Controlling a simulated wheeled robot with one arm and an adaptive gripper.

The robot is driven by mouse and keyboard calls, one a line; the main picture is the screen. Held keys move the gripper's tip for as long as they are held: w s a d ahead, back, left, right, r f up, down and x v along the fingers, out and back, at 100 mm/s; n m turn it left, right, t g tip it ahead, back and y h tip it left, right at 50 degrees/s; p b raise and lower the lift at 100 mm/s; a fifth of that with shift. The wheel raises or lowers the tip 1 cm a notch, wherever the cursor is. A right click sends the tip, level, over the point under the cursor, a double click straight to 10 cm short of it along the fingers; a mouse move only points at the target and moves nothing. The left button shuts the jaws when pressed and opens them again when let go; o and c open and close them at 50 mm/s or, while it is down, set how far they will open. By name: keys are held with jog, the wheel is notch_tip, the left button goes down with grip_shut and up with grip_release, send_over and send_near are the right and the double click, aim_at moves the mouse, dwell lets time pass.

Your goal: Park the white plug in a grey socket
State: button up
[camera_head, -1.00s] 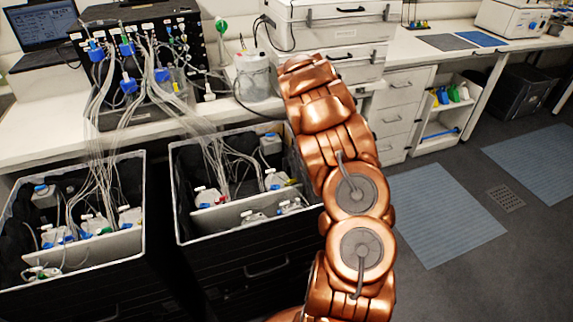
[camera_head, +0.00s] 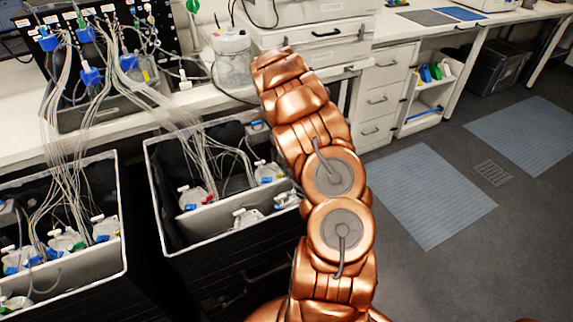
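A black panel (camera_head: 156,18) at the upper left has several blue connectors (camera_head: 91,76) and bundles of clear tubes on it. A small white fitting (camera_head: 185,84) stands at the bench edge beside the panel; I cannot tell whether it is the white plug. No grey socket can be made out for sure. My copper arm rises through the middle of the view and reaches toward the bench. My gripper is not visible; the far end of the arm hides whatever is beyond it.
Two open black bins (camera_head: 157,215) with white-capped bottles stand below the bench (camera_head: 20,142), with tubes running into them. A clear jar (camera_head: 231,58) and a white machine (camera_head: 330,30) are behind my arm. The floor at right is free, with blue mats (camera_head: 425,200).

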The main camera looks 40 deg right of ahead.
aim_at(293, 190)
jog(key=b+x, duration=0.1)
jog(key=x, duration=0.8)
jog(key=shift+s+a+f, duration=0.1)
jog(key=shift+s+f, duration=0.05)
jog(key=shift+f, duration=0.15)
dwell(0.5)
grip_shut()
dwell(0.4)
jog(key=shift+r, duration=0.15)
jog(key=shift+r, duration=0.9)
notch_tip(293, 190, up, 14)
jog(key=p, duration=0.1)
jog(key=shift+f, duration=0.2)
dwell(1.3)
